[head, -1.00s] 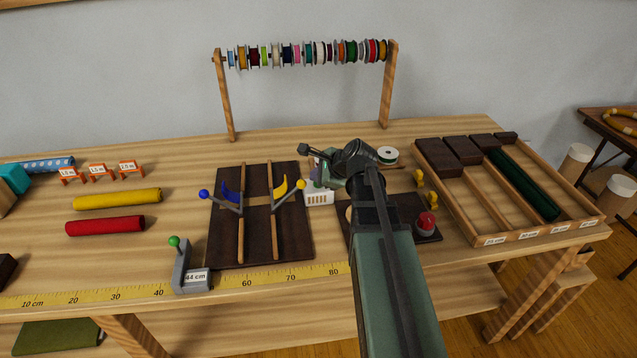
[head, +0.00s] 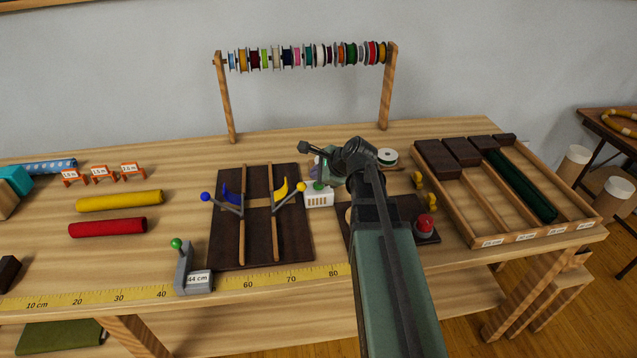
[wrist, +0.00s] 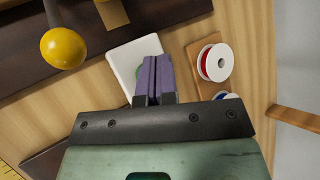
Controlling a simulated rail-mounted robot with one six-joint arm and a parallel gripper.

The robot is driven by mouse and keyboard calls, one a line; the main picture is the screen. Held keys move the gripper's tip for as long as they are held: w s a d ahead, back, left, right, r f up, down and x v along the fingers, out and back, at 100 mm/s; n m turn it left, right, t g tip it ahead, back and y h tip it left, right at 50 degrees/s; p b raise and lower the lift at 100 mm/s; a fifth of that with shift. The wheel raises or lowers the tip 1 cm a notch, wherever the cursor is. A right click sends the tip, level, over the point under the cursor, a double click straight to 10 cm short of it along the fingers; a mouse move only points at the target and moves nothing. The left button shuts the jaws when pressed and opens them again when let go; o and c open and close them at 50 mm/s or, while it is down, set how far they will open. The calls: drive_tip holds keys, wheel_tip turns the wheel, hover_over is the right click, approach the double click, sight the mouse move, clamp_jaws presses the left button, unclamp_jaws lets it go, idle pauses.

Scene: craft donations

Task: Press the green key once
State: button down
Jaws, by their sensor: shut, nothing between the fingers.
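The green key (head: 318,186) sits on top of a small white box (head: 319,200) with a slotted front, right of the dark board. In the wrist view, the white box (wrist: 124,66) lies beyond the fingers, and a sliver of the green key (wrist: 137,72) shows at their left side. My gripper (head: 315,170) is close over the back of the box, partly hidden by my own arm. Its purple fingers, also in the wrist view (wrist: 152,66), are shut together and empty. I cannot tell whether they touch the key.
A dark board (head: 223,253) with wooden rails and blue and yellow levers stands left of the box. A red button (head: 425,224) is on the right. A spool (head: 387,157) lies behind my arm. A green-knobbed lever (head: 178,245) stands at the front edge.

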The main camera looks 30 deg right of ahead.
drive_tip(key=shift+r, duration=0.1)
wheel_tip(320, 180, up, 5)
drive_tip(key=p, duration=0.5)
idle(0.5)
drive_tip(key=s+a+f+n+g+h+p, duration=0.1)
drive_tip(key=s+a+n+g, duration=0.3)
drive_tip(key=s+a+n, duration=0.4)
drive_tip(key=s+a+f+n+g+h+p, duration=0.1)
drive_tip(key=s+a+n+g, duration=0.3)
drive_tip(key=s+a+n, duration=0.4)
drive_tip(key=shift+s+a+f+n+h+p, duration=0.15)
drive_tip(key=shift+a+f+n+h+p, duration=0.45)
drive_tip(key=shift+n, duration=2.6)
